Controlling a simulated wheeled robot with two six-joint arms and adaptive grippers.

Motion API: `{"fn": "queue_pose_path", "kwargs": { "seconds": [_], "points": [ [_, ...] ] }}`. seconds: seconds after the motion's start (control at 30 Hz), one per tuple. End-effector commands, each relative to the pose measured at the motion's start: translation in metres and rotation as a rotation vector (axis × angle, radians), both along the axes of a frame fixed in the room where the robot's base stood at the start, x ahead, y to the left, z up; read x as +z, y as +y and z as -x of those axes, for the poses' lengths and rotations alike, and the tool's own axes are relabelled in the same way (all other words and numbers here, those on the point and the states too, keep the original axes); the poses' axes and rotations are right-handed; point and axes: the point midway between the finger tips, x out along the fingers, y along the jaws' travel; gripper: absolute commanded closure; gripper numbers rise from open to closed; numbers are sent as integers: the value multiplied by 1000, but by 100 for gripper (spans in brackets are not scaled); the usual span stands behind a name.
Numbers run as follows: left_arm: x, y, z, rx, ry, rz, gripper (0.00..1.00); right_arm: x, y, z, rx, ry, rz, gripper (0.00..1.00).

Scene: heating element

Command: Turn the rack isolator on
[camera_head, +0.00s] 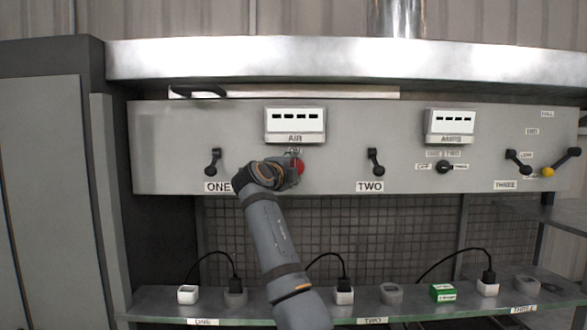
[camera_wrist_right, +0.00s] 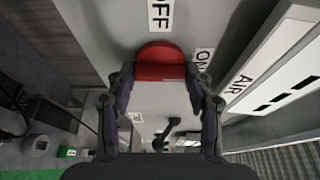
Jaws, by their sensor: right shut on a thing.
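A red knob (camera_head: 300,167) sits on the grey panel (camera_head: 335,178) below the AIR meter (camera_head: 295,125). My right gripper (camera_head: 293,163) reaches it from below and hides much of it. In the right wrist view the red knob (camera_wrist_right: 160,62) lies between the two fingertips of my right gripper (camera_wrist_right: 160,78), which is shut on it. An OFF label (camera_wrist_right: 160,14) and a partly hidden ON label (camera_wrist_right: 203,58) are beside the knob. My left gripper is out of view.
Black levers (camera_head: 213,162) marked ONE and TWO flank the knob. Below, a shelf (camera_head: 350,318) holds several plugs and a green box (camera_head: 442,293).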

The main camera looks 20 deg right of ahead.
Motion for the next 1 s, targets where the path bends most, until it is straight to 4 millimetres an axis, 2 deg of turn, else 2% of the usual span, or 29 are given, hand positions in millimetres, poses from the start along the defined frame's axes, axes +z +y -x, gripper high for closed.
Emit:
{"fn": "queue_pose_path", "kwargs": {
  "seconds": [0.3, 0.33, 0.5, 1.0],
  "points": [
    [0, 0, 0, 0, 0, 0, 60, -1, 0, 0, -1, 1, -3, 79],
    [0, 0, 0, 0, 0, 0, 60, -2, 0, 0, -1, 1, -3, 45],
    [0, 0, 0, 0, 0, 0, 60, -1, 0, 0, -1, 1, -2, 25],
    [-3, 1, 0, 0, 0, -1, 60, -2, 0, 0, 0, 5, 16, 25]
  ]
}}
